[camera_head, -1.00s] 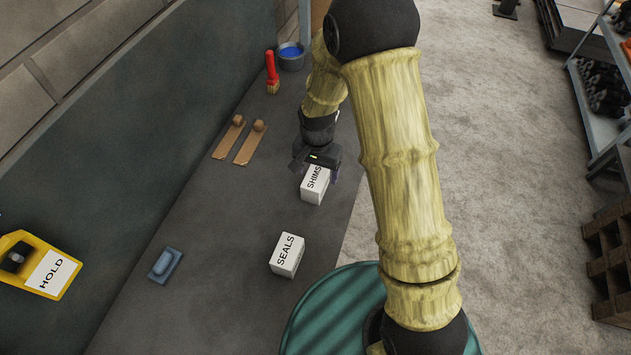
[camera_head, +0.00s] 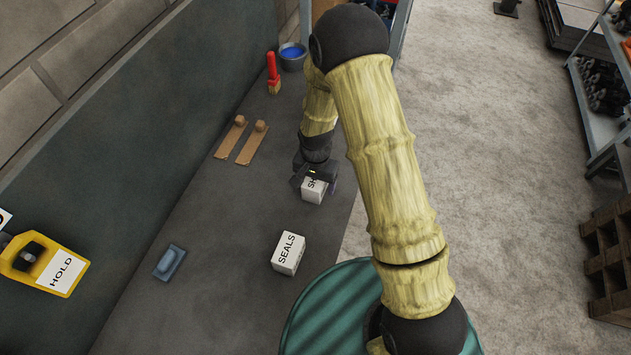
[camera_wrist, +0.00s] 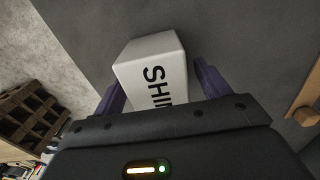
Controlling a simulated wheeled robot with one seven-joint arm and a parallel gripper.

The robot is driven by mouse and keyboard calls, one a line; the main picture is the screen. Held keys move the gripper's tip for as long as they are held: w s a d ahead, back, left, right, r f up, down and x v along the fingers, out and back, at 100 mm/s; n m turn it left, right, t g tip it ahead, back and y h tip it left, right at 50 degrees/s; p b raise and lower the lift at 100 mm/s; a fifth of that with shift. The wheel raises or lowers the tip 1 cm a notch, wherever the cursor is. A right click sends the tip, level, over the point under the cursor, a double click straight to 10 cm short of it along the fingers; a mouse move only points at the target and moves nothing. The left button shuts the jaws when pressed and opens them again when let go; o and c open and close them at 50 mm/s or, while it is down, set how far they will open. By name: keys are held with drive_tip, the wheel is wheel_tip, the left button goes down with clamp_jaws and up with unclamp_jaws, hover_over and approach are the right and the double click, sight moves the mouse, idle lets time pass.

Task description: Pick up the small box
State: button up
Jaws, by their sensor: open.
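A small white box labelled SHIMS (camera_head: 313,191) stands on the dark bench top, near its right edge. A second white box labelled SEALS (camera_head: 288,253) stands nearer on the same bench. My gripper (camera_head: 316,183) is over the SHIMS box and hides part of its top and label. In the wrist view, my gripper (camera_wrist: 160,88) is open, with one purple finger on each side of the SHIMS box (camera_wrist: 152,66). A gap shows beside the right finger; contact at the left finger cannot be told.
On the bench (camera_head: 215,265) lie a blue block (camera_head: 169,262), two brown wooden pieces (camera_head: 243,143), a red-handled brush (camera_head: 273,74) and a blue-filled bowl (camera_head: 292,56). A yellow HOLD unit (camera_head: 42,264) is at the left. Shelving (camera_head: 601,100) and pallets (camera_head: 608,255) stand at the right.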

idle(0.5)
drive_tip(key=c, duration=1.2)
drive_tip(key=shift+c, duration=0.2)
drive_tip(key=shift+r, duration=0.1)
wheel_tip(320, 180, up, 10)
drive_tip(key=shift+f+b, duration=0.1)
drive_tip(key=shift+b, duration=1)
drive_tip(key=shift+w+d, duration=0.1)
